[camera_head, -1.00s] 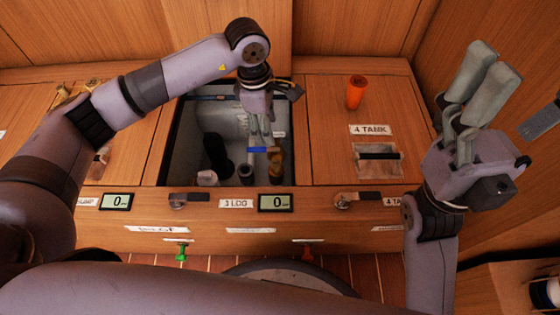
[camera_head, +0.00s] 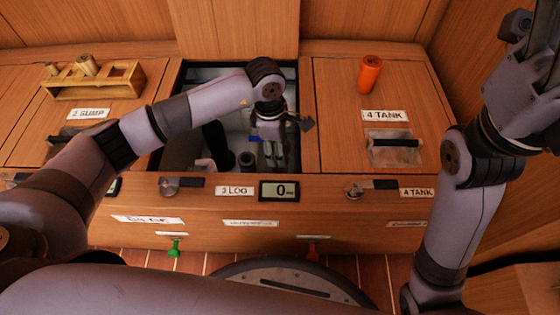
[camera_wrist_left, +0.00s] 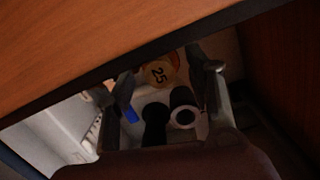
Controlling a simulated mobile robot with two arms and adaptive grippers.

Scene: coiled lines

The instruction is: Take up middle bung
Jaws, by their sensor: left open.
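A yellow wooden rack (camera_head: 112,84) stands on the left lid, by the 2 SUMP label. Two pale bungs show in it, one at the left (camera_head: 52,69) and one nearer the middle (camera_head: 87,66). My left gripper (camera_head: 273,160) points down inside the open 3 LOG compartment, well to the right of the rack. In the left wrist view its fingers (camera_wrist_left: 166,85) are apart, with nothing held between them. My right gripper (camera_head: 535,70) is raised at the upper right and cut off by the frame, so its jaws cannot be judged.
The compartment holds a black cylinder (camera_head: 215,142), a grey tube (camera_head: 246,161) and a blue piece (camera_wrist_left: 131,115). A yellow disc marked 25 (camera_wrist_left: 159,73) lies beyond my left fingers. The compartment's walls surround my left gripper. An orange cylinder (camera_head: 370,74) stands on the 4 TANK lid.

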